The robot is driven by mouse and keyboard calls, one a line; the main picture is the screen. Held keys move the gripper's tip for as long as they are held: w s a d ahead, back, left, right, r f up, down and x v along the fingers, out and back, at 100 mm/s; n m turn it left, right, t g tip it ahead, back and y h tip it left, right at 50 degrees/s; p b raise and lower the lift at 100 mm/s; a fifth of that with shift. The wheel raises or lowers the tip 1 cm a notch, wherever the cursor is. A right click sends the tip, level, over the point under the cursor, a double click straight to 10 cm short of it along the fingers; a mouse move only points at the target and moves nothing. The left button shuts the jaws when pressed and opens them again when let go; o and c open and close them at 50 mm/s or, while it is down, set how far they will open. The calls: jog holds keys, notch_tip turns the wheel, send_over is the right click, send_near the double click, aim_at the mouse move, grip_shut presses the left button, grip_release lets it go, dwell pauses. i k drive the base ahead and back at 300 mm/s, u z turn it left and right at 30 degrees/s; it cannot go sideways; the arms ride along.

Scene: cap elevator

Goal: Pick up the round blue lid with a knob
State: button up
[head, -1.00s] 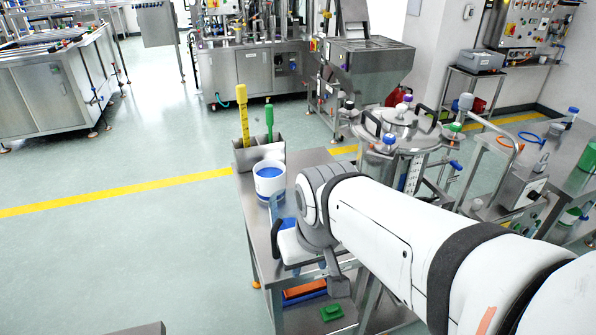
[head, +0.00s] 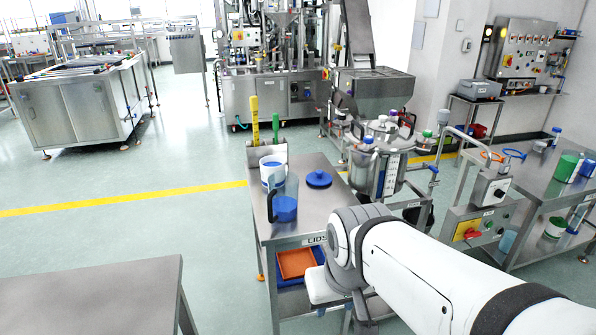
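The round blue lid with a knob (head: 319,178) lies flat on the steel table (head: 318,222), right of the containers. My arm reaches in from the lower right and ends near the table's front edge, nearer to me than the lid and apart from it. My gripper is mostly hidden behind or below my own arm, and its fingertips do not show clearly. I cannot tell whether it is open or shut.
A white container (head: 271,170) and a clear jug (head: 284,203) with blue contents stand left of the lid. A grey holder with yellow and green tools stands behind. A steel vessel (head: 377,170) is right of the table. An empty steel surface (head: 90,295) is lower left.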

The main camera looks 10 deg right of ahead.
aim_at(318, 178)
jog(key=z, duration=0.8)
jog(key=i, duration=1.65)
jog(key=u, duration=0.8)
